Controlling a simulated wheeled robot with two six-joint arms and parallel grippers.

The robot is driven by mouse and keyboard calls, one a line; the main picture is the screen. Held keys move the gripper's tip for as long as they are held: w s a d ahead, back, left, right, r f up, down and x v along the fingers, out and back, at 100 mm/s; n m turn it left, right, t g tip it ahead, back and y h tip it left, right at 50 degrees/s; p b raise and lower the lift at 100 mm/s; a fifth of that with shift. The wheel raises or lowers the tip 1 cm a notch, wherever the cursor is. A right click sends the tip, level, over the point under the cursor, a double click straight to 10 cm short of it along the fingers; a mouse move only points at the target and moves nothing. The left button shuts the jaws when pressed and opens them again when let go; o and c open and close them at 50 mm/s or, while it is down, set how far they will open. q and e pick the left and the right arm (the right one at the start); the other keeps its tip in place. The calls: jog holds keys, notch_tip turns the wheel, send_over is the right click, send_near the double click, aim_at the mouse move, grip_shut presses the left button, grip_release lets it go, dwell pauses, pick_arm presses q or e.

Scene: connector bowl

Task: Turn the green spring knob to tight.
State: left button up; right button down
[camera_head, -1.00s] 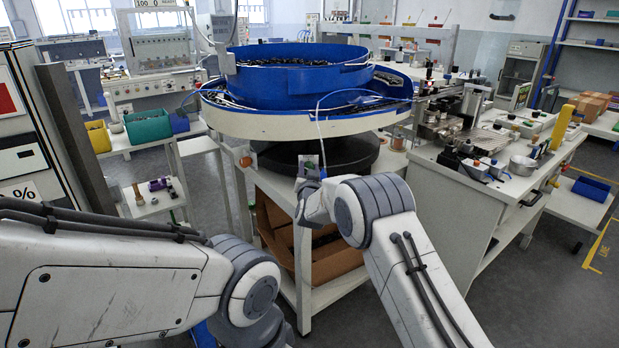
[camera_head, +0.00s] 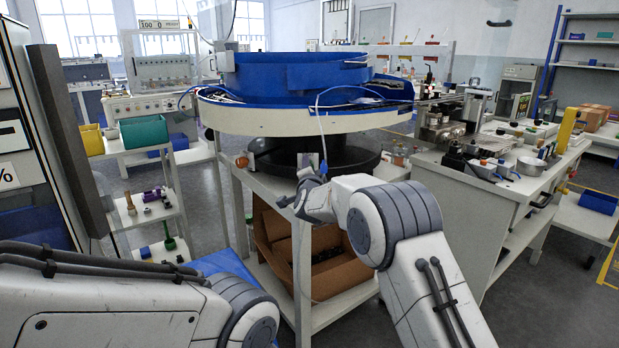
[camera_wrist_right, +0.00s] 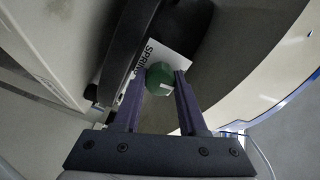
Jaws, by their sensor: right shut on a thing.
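The green spring knob (camera_wrist_right: 160,80) shows in the right wrist view between the purple fingers of my right gripper (camera_wrist_right: 160,76), which is shut on it. A short white mark is on the knob's face. A white label (camera_wrist_right: 168,56) reading "SPRIN", partly hidden, lies behind it. In the head view my right gripper (camera_head: 308,180) is at the front of the black base under the bowl feeder. The knob is too small to make out there. My left forearm enters at the lower left, but its gripper is out of view.
The blue feeder bowl (camera_head: 290,80) with its cream rim (camera_head: 290,122) overhangs my right gripper. A cardboard box (camera_head: 335,275) stands on the shelf below. A cluttered white bench (camera_head: 480,205) is at the right, a small shelf trolley (camera_head: 150,215) at the left.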

jog(key=shift+f+m+b, duration=0.1)
jog(key=shift+m+b, duration=0.6)
jog(key=shift+m, duration=0.2)
jog(key=shift+c, duration=2.3)
grip_release()
jog(key=shift+d, duration=0.1)
jog(key=s, duration=1)
jog(key=shift+s, duration=0.25)
jog(key=shift+d, duration=0.1)
